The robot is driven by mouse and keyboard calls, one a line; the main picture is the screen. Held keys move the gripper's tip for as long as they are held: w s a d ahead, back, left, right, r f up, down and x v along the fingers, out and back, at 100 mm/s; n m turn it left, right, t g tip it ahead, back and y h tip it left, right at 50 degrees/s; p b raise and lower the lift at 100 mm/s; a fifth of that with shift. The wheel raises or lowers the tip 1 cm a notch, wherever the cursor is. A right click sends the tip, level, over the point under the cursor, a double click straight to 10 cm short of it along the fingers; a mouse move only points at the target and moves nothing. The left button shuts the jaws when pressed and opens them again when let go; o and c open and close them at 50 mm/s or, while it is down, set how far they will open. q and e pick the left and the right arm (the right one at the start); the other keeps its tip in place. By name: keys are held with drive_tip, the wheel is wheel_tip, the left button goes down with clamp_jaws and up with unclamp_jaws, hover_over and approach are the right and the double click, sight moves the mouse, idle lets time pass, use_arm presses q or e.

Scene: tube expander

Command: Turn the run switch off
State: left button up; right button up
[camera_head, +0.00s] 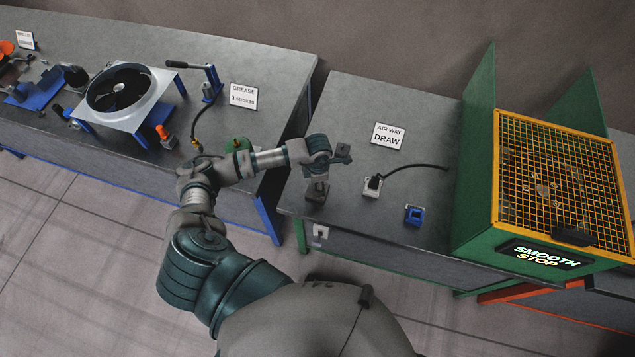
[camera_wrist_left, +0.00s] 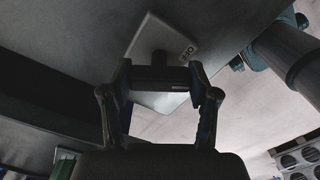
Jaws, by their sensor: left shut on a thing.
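In the left wrist view a pale plate (camera_wrist_left: 149,34) carries a small label that reads OFF. A dark switch handle (camera_wrist_left: 162,73) stands out from this plate. My left gripper (camera_wrist_left: 160,78) has its two fingers at either end of the handle and is shut on it. In the head view my left gripper (camera_head: 316,194) points down over the front left part of the right bench, and its own links hide the handle there. A pale plate (camera_head: 320,232) shows on the bench's front face below it. My right gripper is in neither view.
A green machine (camera_head: 478,225) with an orange mesh guard (camera_head: 545,165) and a lit SMOOTH STOP panel (camera_head: 540,254) stands at right. A small blue block (camera_head: 414,214) and a white-based cable fitting (camera_head: 372,187) sit nearby. A fan unit (camera_head: 120,92) is on the left bench.

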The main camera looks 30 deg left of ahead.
use_arm(q)
drive_tip(key=shift+w+r, duration=0.1)
drive_tip(key=shift+w, duration=0.05)
drive_tip(key=o, duration=1.2)
drive_tip(key=shift+c, duration=0.2)
wheel_tip(320, 180, up, 12)
drive_tip(key=shift+f, duration=0.2)
